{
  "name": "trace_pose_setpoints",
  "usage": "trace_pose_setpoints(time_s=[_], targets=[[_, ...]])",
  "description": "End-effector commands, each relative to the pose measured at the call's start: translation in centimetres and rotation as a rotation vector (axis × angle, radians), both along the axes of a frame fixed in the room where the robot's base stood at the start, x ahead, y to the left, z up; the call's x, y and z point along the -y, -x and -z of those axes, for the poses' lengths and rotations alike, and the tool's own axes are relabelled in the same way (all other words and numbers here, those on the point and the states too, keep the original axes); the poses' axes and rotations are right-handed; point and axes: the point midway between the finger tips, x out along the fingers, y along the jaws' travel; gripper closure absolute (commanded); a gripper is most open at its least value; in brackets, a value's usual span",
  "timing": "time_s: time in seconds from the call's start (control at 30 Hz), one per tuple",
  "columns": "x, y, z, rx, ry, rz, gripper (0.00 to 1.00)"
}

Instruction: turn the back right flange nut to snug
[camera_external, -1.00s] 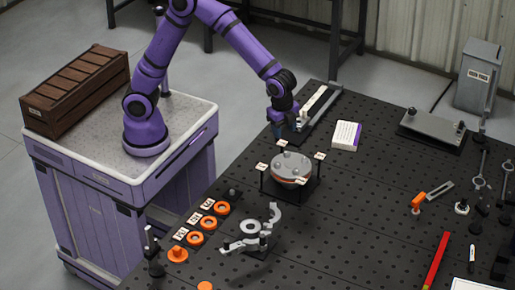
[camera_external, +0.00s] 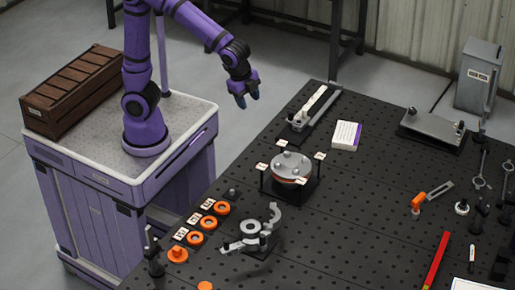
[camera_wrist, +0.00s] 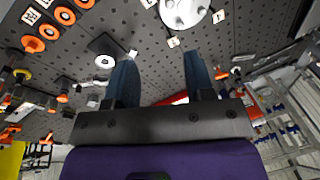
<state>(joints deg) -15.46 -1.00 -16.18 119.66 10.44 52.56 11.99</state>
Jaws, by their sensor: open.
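The round metal flange (camera_external: 291,165) sits on a dark square stand on the black perforated table. Small nut or bolt heads show on its top, with small label cards around it. I cannot read the labels well enough to tell which nut is the back right one. The flange also shows at the top edge of the wrist view (camera_wrist: 187,9), partly cut off. My gripper (camera_external: 246,100) is raised off the table's back left edge, well apart from the flange. In the wrist view its two blue fingers (camera_wrist: 159,72) stand apart with nothing between them.
A slotted rail fixture (camera_external: 315,107) and a purple-edged booklet (camera_external: 346,135) lie behind the flange. Orange rings (camera_external: 209,222) and a grey clamp-like part (camera_external: 250,227) are in front. A metal plate fixture (camera_external: 431,130) stands at right. The table between is mostly clear.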

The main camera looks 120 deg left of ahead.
Motion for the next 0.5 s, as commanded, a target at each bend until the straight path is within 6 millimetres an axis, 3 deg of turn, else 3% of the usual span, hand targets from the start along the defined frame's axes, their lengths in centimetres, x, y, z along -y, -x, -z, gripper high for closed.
trace_pose_setpoints(time_s=[0.2, 0.5], targets=[[0.3, 1.7, -0.9, 0.021, 0.000, -0.018, 0.51], [0.3, 2.1, -1.1, 0.026, 0.001, -0.026, 0.51]])
